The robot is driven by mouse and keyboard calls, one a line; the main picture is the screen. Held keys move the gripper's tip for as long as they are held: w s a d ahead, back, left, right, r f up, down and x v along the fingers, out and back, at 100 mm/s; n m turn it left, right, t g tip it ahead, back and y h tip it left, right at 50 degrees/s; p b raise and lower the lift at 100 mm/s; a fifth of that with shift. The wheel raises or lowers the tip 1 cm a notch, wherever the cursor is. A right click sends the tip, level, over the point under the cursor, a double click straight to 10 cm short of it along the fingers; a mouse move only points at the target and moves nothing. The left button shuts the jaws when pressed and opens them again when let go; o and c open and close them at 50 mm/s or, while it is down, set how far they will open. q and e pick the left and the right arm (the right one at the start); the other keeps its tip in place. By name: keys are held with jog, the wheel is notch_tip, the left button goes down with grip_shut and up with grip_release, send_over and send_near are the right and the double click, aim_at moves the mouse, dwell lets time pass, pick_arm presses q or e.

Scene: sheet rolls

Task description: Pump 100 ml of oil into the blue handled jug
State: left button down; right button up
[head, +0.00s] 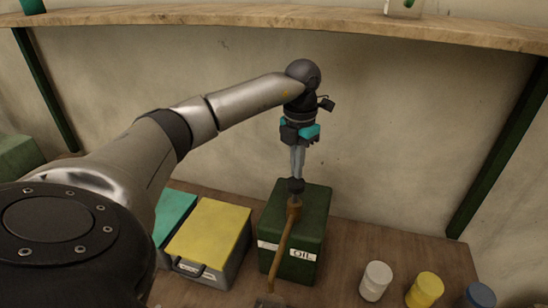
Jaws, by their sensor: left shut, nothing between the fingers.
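A dark green box labelled OIL (312,235) stands on the wooden bench against the wall. A dark pump knob (296,186) sits on its top, and a brown spout (284,243) runs from there toward the front. My left gripper (297,176) points straight down with its fingers shut and empty, right above the knob. I cannot tell whether the fingertips touch it. No blue handled jug can be made out; the area below the spout's end is cut off by the bottom edge. My right gripper is not in view.
A yellow-lidded box (211,232) and a teal-lidded box (174,214) stand left of the oil box. White (375,281), yellow (425,290) and blue (480,295) containers stand at the lower right. A wooden shelf (200,15) spans above.

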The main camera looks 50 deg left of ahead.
aim_at(296, 182)
pick_arm(q)
jog(key=shift+f, duration=0.2)
dwell(0.3)
jog(key=shift+f+b, duration=1.55)
jog(key=shift+f, duration=0.95)
jog(key=shift+r, duration=0.1)
jog(key=shift+r+p, duration=2.15)
jog(key=shift+r, duration=0.45)
jog(key=shift+f, duration=0.15)
